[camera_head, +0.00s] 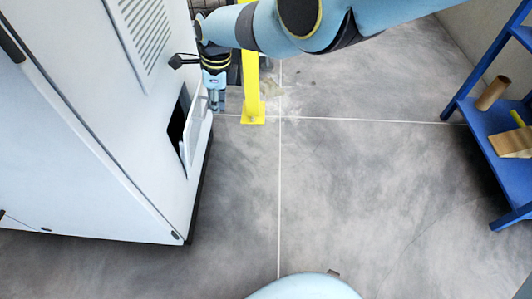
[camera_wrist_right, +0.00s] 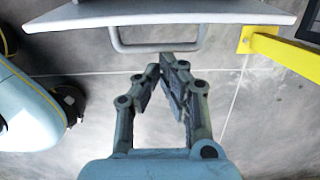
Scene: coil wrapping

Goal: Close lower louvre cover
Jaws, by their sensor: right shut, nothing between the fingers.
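The white cabinet (camera_head: 95,130) fills the left of the head view. Its lower louvre cover (camera_head: 197,128) stands swung out from the side, with a dark opening (camera_head: 178,120) behind it. In the right wrist view the cover (camera_wrist_right: 170,19) crosses the top, edge on, with a grey loop handle (camera_wrist_right: 156,48) below it. My right gripper (camera_head: 214,103) is beside the cover's outer face. In the wrist view its fingertips (camera_wrist_right: 166,62) are together and empty, just short of the handle. My left gripper is not in view.
A yellow post (camera_head: 251,80) stands on the floor close behind my right wrist; it also shows in the wrist view (camera_wrist_right: 285,52). A blue shelf (camera_head: 490,130) with a cardboard tube (camera_head: 492,93) stands at the right. The grey floor between is clear.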

